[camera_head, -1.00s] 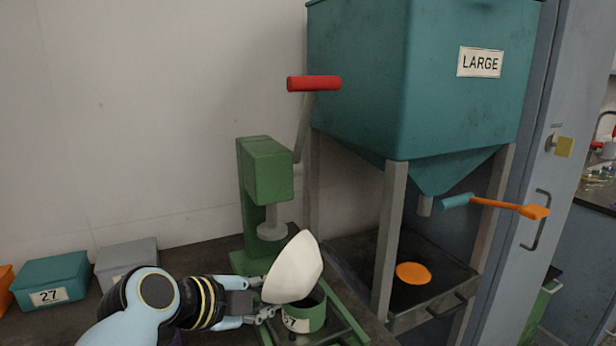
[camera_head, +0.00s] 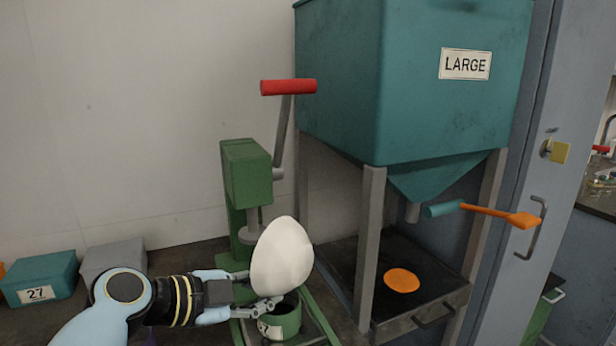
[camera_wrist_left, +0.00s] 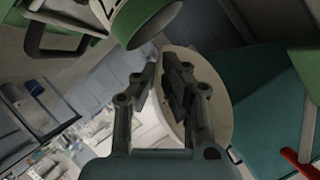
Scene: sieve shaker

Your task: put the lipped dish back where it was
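The white lipped dish (camera_head: 282,257) is tipped well over in the head view, its rounded outside facing me. My left gripper (camera_head: 262,295) is at its lower left edge and looks shut on its wall. The dish is just above a green labelled cup (camera_head: 280,322) on the green press's base; whether they touch is unclear. In the left wrist view the dish's pale wall (camera_wrist_left: 212,105) is beside the fingers (camera_wrist_left: 160,75), and the cup (camera_wrist_left: 145,20) is at the top. The inside of the dish is hidden. My right gripper is not in view.
The green press (camera_head: 247,180) with a red-handled lever (camera_head: 288,87) stands behind the dish. A teal hopper (camera_head: 430,80) marked LARGE is at right, over a dark tray with an orange disc (camera_head: 401,280). Teal (camera_head: 42,278) and grey (camera_head: 112,258) boxes are at left.

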